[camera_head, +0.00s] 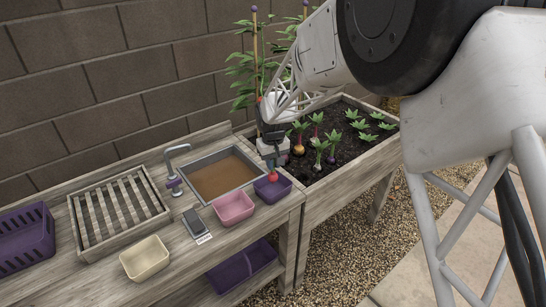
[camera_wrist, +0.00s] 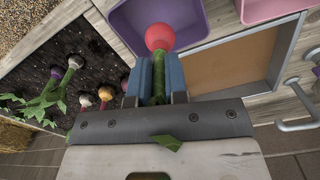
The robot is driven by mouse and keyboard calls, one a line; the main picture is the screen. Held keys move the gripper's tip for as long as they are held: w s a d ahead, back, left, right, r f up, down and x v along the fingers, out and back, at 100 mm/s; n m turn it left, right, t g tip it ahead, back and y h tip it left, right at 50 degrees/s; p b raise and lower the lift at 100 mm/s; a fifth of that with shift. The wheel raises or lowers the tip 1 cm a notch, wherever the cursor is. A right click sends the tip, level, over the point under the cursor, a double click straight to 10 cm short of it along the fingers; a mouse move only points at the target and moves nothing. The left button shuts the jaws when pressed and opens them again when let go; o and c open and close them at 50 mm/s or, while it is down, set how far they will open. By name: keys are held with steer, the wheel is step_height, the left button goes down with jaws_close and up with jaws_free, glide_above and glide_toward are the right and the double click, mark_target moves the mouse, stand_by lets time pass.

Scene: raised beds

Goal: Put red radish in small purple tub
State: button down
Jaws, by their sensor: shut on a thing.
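A red radish (camera_head: 273,177) hangs below my gripper (camera_head: 271,158), over the small purple tub (camera_head: 264,192) on the wooden bench. In the wrist view the radish's red root (camera_wrist: 160,37) sticks out beyond the fingertips, and its green stem lies between the two blue fingers of my gripper (camera_wrist: 158,75). The gripper is shut on the stem. The purple tub (camera_wrist: 126,18) shows behind the root in the wrist view. I cannot tell exactly how high the root is above the tub's floor.
A pink tub (camera_head: 233,209) stands just left of the purple tub, and a cream tub (camera_head: 145,259) is farther left. A sink (camera_head: 232,159) with a faucet (camera_head: 173,171) is behind. The planted bed (camera_head: 344,168) is at right.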

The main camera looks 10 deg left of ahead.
steer(key=shift+f, duration=0.45)
steer(key=c, duration=1.1)
jaws_free()
steer(key=shift+o, duration=0.2)
steer(key=shift+r, duration=0.1)
steer(key=shift+r, duration=4.7)
